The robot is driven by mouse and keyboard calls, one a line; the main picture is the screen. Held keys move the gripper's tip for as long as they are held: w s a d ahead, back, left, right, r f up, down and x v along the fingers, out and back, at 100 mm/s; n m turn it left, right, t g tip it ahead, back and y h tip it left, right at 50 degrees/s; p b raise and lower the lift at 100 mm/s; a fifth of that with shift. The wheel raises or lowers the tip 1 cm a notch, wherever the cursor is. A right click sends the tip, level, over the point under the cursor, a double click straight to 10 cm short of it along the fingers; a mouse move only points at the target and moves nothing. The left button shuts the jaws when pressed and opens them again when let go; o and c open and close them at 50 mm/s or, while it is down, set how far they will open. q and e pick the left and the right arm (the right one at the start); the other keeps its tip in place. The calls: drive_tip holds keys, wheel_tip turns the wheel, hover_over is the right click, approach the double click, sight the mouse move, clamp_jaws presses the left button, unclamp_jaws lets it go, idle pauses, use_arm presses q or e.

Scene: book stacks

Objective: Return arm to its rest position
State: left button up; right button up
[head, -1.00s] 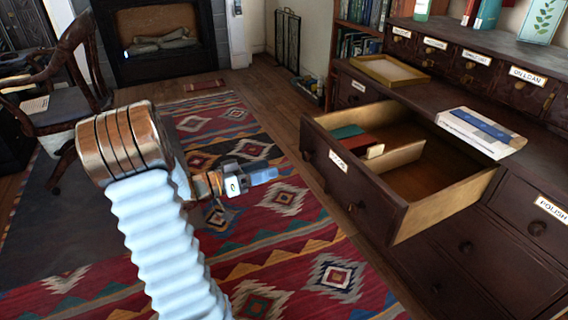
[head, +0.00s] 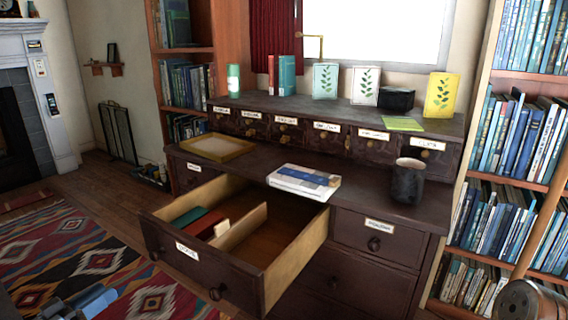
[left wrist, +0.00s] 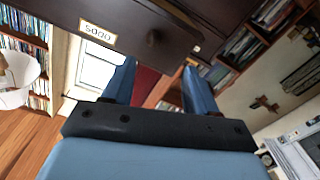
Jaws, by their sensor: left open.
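My left gripper (head: 88,303) shows at the bottom left edge of the head view, over the patterned rug, with its blue fingers partly cut off by the frame. In the left wrist view the same gripper (left wrist: 157,88) has its two blue fingers apart with nothing between them. A dark drawer front with a white label (left wrist: 98,32) lies beyond the fingertips there.
A dark cabinet has an open drawer (head: 252,286) jutting out, with a red and a green book inside. A white-and-blue book (head: 303,181), a yellow tray (head: 217,147) and a dark mug (head: 408,181) stand on top. The rug (head: 60,250) is clear.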

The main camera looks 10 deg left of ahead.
use_arm(q)
drive_tip(key=w+d+f+n+g+y+p, duration=0.1)
drive_tip(key=w+d+f+n+g+y, duration=0.1)
drive_tip(key=w+d+f, duration=0.6)
drive_tip(key=w+d+f+n+g+y+p, duration=0.1)
drive_tip(key=w+d+f+n+g, duration=0.3)
drive_tip(key=f, duration=0.6)
drive_tip(key=s+d+f+m+g, duration=0.25)
drive_tip(key=s+d+f, duration=0.25)
drive_tip(key=d+f, duration=0.5)
drive_tip(key=s+d+f+m+g+p, duration=0.1)
drive_tip(key=s+d+f+g, duration=0.2)
drive_tip(key=s+d+g, duration=0.4)
drive_tip(key=s+d, duration=0.7)
drive_tip(key=shift+s+f+h, duration=0.2)
drive_tip(key=shift+f+h, duration=0.1)
drive_tip(key=shift+f, duration=0.1)
